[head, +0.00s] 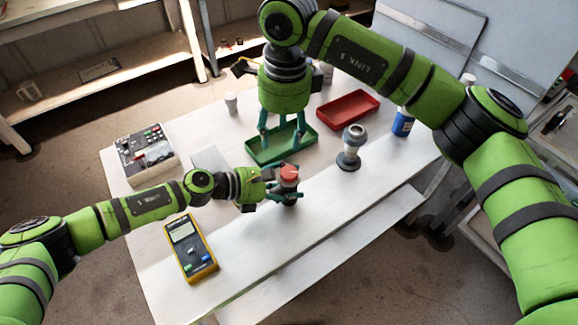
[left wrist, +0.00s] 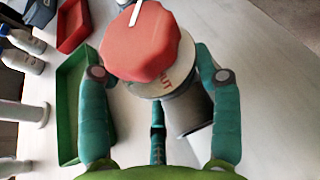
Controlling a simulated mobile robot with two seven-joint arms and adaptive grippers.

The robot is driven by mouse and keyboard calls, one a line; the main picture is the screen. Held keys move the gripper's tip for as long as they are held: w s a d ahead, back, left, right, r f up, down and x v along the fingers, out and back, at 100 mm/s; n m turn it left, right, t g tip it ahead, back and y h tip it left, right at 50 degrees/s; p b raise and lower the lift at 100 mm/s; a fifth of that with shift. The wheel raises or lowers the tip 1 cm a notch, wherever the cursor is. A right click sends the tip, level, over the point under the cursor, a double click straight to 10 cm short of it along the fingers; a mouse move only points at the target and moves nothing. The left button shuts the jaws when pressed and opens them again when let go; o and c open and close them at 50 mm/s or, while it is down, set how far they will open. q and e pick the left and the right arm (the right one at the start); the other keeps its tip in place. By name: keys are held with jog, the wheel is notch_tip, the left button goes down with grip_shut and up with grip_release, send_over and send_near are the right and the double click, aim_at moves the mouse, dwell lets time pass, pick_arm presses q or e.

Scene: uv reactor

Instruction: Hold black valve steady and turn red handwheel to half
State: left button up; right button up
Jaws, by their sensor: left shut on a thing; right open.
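The red handwheel (head: 290,173) is a faceted knob on top of the black valve (left wrist: 188,108), near the front edge of the white table. In the left wrist view the handwheel (left wrist: 142,40) carries a white pointer line, above a pale lettered disc only partly visible. My left gripper (head: 286,189) is shut on the valve body below the handwheel, with its teal fingers around it. In the head view the fingers hide much of the body. My right gripper (head: 284,146) points down, open and empty, over the green tray (head: 262,153), behind and apart from the handwheel.
A grey flanged fitting (head: 350,158) stands to the right. A red tray (head: 347,111), a blue bottle (head: 402,123) and a pale cup (head: 231,102) are farther back. A yellow multimeter (head: 190,248) and a control box (head: 145,153) lie left. The table's front right is clear.

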aim_at(289, 172)
jog(key=shift+h, duration=0.4)
jog(key=f, duration=0.4)
jog(key=d+f, duration=0.1)
jog(key=f, duration=0.7)
jog(key=shift+w+d, duration=0.15)
jog(key=shift+w, duration=0.25)
jog(key=c, duration=0.9)
